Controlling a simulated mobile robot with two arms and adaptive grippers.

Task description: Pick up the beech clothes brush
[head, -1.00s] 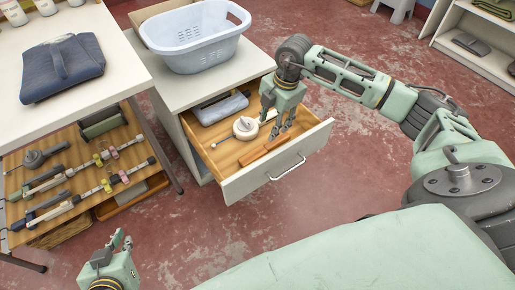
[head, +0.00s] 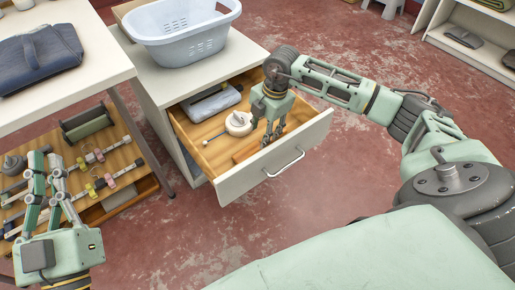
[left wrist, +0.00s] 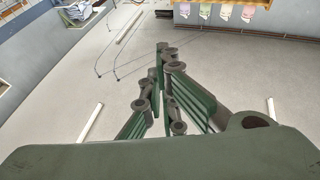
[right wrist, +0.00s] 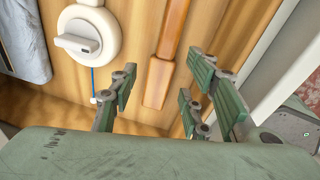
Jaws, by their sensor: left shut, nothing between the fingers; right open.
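The beech clothes brush (head: 247,152) appears to be the orange-brown wooden piece lying in the open drawer, near its front panel. In the right wrist view its narrow wooden handle (right wrist: 158,85) points toward my open right gripper (right wrist: 160,82), with the handle end between the fingertips in the picture. No contact is visible. In the head view my right gripper (head: 272,136) reaches down into the drawer and hides part of the brush. My left gripper (head: 48,165) is shut and empty, away from the drawer at the lower left; it also shows in the left wrist view (left wrist: 162,85).
The drawer (head: 255,172) also holds a white round device (head: 238,123) with a blue cord and a grey folded item (head: 212,103). A blue laundry basket (head: 180,35) stands on the cabinet above. A table (head: 105,65) with folded dark cloth (head: 38,55) is at left.

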